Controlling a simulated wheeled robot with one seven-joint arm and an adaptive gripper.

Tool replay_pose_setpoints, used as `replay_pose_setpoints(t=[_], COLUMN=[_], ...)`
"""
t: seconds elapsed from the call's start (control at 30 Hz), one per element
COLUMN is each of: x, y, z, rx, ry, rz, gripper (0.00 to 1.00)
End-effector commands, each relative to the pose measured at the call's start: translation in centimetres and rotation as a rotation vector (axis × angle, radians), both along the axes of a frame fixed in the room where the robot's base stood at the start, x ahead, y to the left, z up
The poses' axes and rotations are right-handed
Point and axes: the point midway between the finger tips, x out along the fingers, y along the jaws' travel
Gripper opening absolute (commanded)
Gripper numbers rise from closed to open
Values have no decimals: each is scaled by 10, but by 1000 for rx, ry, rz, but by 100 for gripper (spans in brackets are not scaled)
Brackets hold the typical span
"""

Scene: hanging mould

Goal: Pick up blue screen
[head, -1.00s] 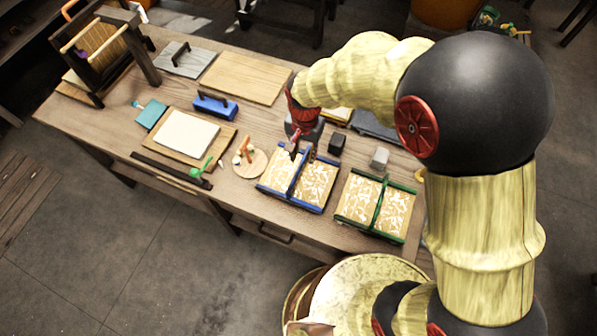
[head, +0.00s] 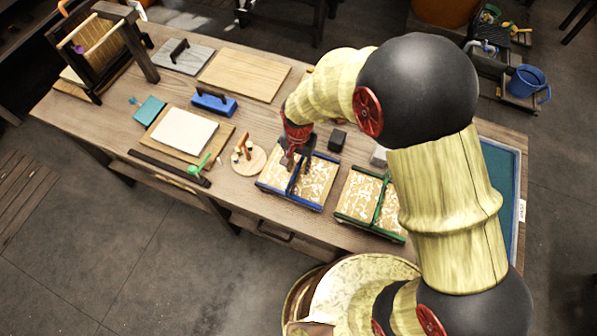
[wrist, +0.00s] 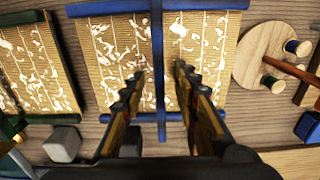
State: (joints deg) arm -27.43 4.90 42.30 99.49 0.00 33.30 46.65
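The blue screen (head: 316,184) lies flat on the workbench. It has tan slatted panels with white patterns, blue edge rails and a raised blue bar across its middle. It fills the upper middle of the wrist view (wrist: 208,62). How far the fingertips are above the panel is hard to tell.
A similar green screen (head: 360,195) lies just right of the blue one. A round wooden board with spools (head: 249,160) is close on the left. Dark (head: 338,140) and grey blocks stand behind.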

Motion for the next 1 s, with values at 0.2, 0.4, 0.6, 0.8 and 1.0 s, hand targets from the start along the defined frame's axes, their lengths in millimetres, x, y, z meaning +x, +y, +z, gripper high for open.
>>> replay_pose_setpoints(t=[0.2, 0.4, 0.6, 0.8, 1.0], x=[0, 0, 0, 0, 0], y=[0, 0, 0, 0, 0], z=[1, 1, 1, 1, 1], rx=[0, 0, 0, 0, 0], ry=[0, 0, 0, 0, 0], rz=[0, 0, 0, 0, 0], gripper=[21, 10, 0, 0, 0])
